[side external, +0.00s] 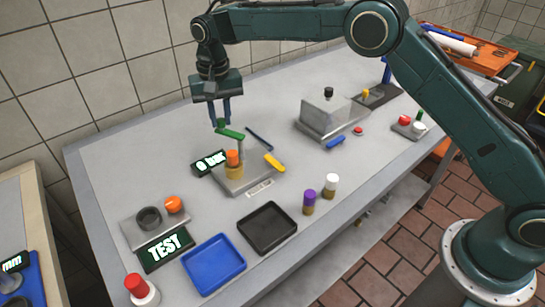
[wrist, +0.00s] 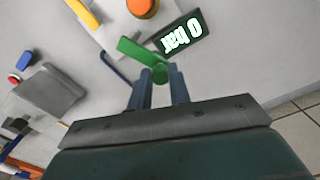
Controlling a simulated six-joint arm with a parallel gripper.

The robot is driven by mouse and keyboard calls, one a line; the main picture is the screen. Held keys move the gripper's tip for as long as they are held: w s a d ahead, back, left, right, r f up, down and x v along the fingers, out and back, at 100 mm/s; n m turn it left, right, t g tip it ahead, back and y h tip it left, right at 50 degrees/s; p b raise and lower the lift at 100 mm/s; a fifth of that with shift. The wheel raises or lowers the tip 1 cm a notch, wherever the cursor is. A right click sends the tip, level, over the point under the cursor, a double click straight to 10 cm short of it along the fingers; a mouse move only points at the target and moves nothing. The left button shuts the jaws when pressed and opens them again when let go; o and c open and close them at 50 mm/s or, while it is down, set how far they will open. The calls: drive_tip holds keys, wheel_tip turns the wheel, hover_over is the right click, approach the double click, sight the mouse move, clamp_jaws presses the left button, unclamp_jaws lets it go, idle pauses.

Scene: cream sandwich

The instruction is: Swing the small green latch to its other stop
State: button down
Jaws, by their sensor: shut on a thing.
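The small green latch (side external: 231,135) is a flat green arm on top of a post on a grey fixture plate (side external: 262,185). In the wrist view the green latch (wrist: 138,51) reaches up and left from a round green knob at its near end. My gripper (side external: 220,122) points down at that end, with the knob between its two blue fingers. In the wrist view the fingertips of my gripper (wrist: 161,78) are shut on the knob. The fingers partly hide the knob in the side view.
On the same fixture are an orange-topped cylinder (side external: 233,160), a yellow lever (side external: 274,163) and a blue bar (side external: 259,139). A "0 bar" display (side external: 209,163) stands just left. Blue (side external: 214,264) and black (side external: 267,228) trays lie in front. Table space behind my gripper is clear.

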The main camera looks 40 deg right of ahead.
sight(223, 129)
drive_tip(key=s+a+n, duration=0.1)
drive_tip(key=n, duration=0.4)
drive_tip(key=s+n, duration=0.2)
drive_tip(key=n, duration=0.3)
drive_tip(key=s+a+n, duration=0.1)
drive_tip(key=s+n, duration=0.1)
drive_tip(key=n, duration=0.3)
drive_tip(key=shift+s+a+r+n, duration=0.1)
drive_tip(key=shift+s+a+n, duration=0.15)
drive_tip(key=shift+a+n, duration=0.05)
drive_tip(key=shift+s+d+n, duration=0.2)
drive_tip(key=shift+s+n, duration=0.25)
drive_tip(key=shift+n, duration=0.7)
drive_tip(key=shift+s+d+n, duration=0.2)
drive_tip(key=shift+s+n, duration=0.2)
drive_tip(key=shift+n, duration=0.75)
drive_tip(key=c, duration=1.3)
unclamp_jaws()
